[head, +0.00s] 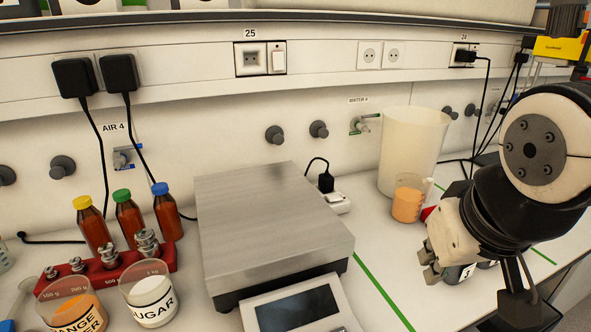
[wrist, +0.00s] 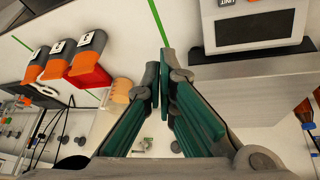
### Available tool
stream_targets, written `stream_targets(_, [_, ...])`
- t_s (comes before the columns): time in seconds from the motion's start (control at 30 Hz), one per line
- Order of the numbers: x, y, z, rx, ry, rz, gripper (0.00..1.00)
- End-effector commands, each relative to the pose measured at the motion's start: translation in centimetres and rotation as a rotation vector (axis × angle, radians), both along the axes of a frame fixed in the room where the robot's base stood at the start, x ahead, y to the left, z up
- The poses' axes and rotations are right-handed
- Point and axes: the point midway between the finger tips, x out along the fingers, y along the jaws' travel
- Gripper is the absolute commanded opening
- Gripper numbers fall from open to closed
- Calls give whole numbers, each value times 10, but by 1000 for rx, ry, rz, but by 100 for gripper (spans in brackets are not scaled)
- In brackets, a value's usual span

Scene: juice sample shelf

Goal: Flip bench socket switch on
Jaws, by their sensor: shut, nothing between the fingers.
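A white socket block (head: 338,203) lies on the bench behind the scale, with a black plug (head: 326,182) standing in it; its switch is too small to make out. On the wall rail, socket 25 (head: 255,59) sits beside a white rocker switch (head: 279,57); nothing is plugged in there, and I cannot tell the rocker's position. My gripper (head: 432,268) is low over the bench at the right, pointing down, apart from both sockets. In the wrist view its green-padded fingers (wrist: 163,75) are shut with nothing between them.
The steel-topped scale (head: 268,213) fills the middle. A tall beaker (head: 412,150) and a small beaker of orange liquid (head: 408,200) stand between the socket block and my gripper. Bottles (head: 130,217) and a red weight rack (head: 120,275) are left. Orange-and-grey devices (wrist: 86,54) stand nearby.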

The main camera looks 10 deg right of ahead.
Motion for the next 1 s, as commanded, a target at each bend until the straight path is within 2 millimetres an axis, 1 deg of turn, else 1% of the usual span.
stream_targets(0.03, [22, -9, -8, -30, -28, -16, 0])
stream_targets(0.07, [35, -13, -10, -48, -52, -24, 0])
stream_targets(0.1, [52, -19, -12, -71, -85, -29, 0])
stream_targets(0.17, [79, -27, -17, -102, -134, -33, 0])
stream_targets(0.2, [96, -32, -20, -118, -167, -30, 0])
stream_targets(0.27, [120, -38, -25, -138, -215, -21, 0])
stream_targets(0.3, [136, -41, -29, -145, -248, -13, 0])
stream_targets(0.43, [186, -47, -42, -149, -350, 27, 0])
stream_targets(0.5, [211, -47, -51, -135, -406, 56, 0])
stream_targets(0.6, [243, -45, -64, -93, -484, 99, 0])
stream_targets(0.7, [271, -40, -77, -30, -563, 143, 0])
stream_targets(0.8, [293, -32, -88, 50, -642, 185, 0])
stream_targets(0.9, [309, -25, -94, 135, -713, 219, 0])
stream_targets(1.0, [318, -19, -96, 208, -772, 246, 0])
